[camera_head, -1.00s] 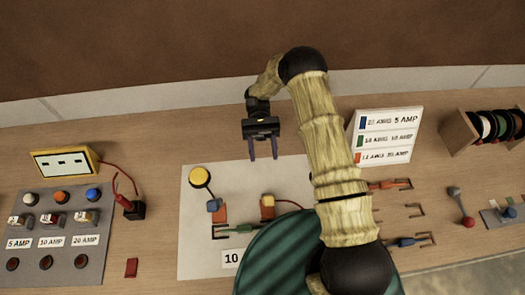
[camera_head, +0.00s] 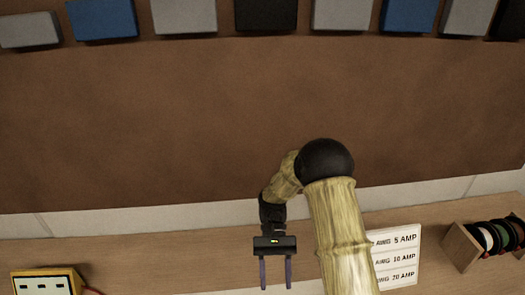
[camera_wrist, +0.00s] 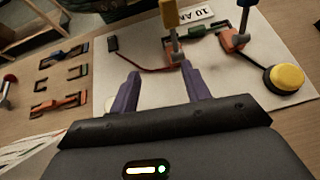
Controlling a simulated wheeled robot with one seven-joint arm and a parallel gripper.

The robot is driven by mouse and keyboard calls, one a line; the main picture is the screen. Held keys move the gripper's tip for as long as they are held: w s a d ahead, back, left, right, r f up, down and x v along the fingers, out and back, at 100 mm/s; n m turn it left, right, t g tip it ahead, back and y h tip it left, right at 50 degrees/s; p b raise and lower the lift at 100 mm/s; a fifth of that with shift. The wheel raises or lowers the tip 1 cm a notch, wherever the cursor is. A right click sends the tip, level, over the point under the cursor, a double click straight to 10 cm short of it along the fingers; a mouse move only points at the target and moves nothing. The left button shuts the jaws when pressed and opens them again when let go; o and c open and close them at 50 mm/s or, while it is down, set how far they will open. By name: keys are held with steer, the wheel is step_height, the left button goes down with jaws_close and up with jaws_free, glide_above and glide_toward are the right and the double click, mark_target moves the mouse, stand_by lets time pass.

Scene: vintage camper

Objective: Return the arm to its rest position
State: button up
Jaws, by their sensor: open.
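My gripper (camera_head: 275,272) hangs in the lower middle of the head view, its two purple fingers apart with nothing between them. In the wrist view my gripper (camera_wrist: 160,90) is open and empty above the near side of a white board (camera_wrist: 120,62). The board carries a yellow round button (camera_wrist: 287,77), orange blocks, a green connector and a dark red wire. The fingers look apart from these parts. My arm bends down from a black joint on the right of the gripper in the head view.
A wire chart (camera_head: 397,258) and a spool rack (camera_head: 487,243) stand at the right of the wooden counter. A yellow meter (camera_head: 45,283) is at lower left. Wire pieces (camera_wrist: 60,103) lie left of the board.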

steer(key=s+d+r+t, duration=0.3)
steer(key=d+r+t, duration=0.6)
steer(key=d+t, duration=0.3)
steer(key=shift+s+t, duration=0.15)
steer(key=shift+t, duration=0.95)
steer(key=shift+c, duration=1.2)
